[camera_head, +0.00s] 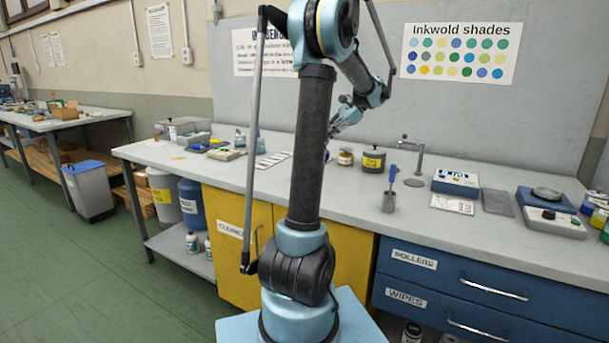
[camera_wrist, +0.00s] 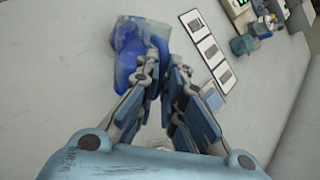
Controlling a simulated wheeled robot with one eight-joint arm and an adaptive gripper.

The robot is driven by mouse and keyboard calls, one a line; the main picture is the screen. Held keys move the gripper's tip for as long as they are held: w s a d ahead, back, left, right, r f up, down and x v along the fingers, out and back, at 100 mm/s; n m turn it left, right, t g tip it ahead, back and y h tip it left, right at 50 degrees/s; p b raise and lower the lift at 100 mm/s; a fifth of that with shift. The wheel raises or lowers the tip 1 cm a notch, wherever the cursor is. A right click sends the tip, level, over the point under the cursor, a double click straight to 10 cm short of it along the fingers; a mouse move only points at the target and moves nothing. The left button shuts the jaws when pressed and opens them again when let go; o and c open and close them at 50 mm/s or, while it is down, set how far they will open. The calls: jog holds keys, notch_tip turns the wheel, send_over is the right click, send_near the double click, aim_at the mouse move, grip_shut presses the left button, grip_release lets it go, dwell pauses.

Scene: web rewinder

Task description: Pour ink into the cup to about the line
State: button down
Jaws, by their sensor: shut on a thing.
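In the wrist view my gripper (camera_wrist: 166,68) is closed, its two fingers nearly together. A translucent container with deep blue ink (camera_wrist: 128,52) is at the fingertips, partly covered by the left finger. In the head view my gripper (camera_head: 336,130) is over the bench, partly behind my arm, and the container is hidden there. I cannot make out a separate cup or a fill line in either view.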

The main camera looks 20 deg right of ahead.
jog(key=shift+d+f+y, duration=0.35)
jog(key=shift+f+y, duration=0.15)
jog(key=shift+y, duration=0.2)
jog(key=shift+w+a, duration=0.1)
dwell(0.4)
